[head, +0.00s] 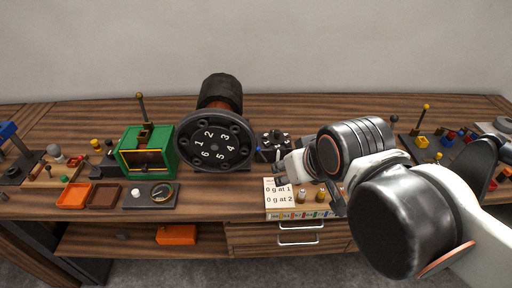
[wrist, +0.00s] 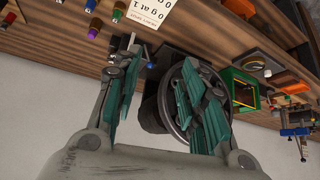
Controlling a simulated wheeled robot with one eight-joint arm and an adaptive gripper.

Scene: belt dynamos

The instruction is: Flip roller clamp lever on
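I cannot tell for certain which part is the roller clamp lever. A tall lever with a brown knob (head: 140,96) stands upright on the green box (head: 163,161). The box also shows at the right of the wrist view (wrist: 242,90). Beside it is a black drum wheel (head: 216,141) with numbered positions, also in the wrist view (wrist: 176,122). My gripper (head: 312,190) is to the right of the wheel, over the table's front. In the wrist view its teal fingers (wrist: 162,65) are spread apart with nothing held. My arm hides part of the right side.
A white card (head: 279,192) stands at the front edge near small coloured pegs. A small black device (head: 273,144) sits right of the wheel. Orange and brown trays (head: 74,196) and a dial panel (head: 149,195) lie at left. A yellow-knobbed lever (head: 426,107) stands at right.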

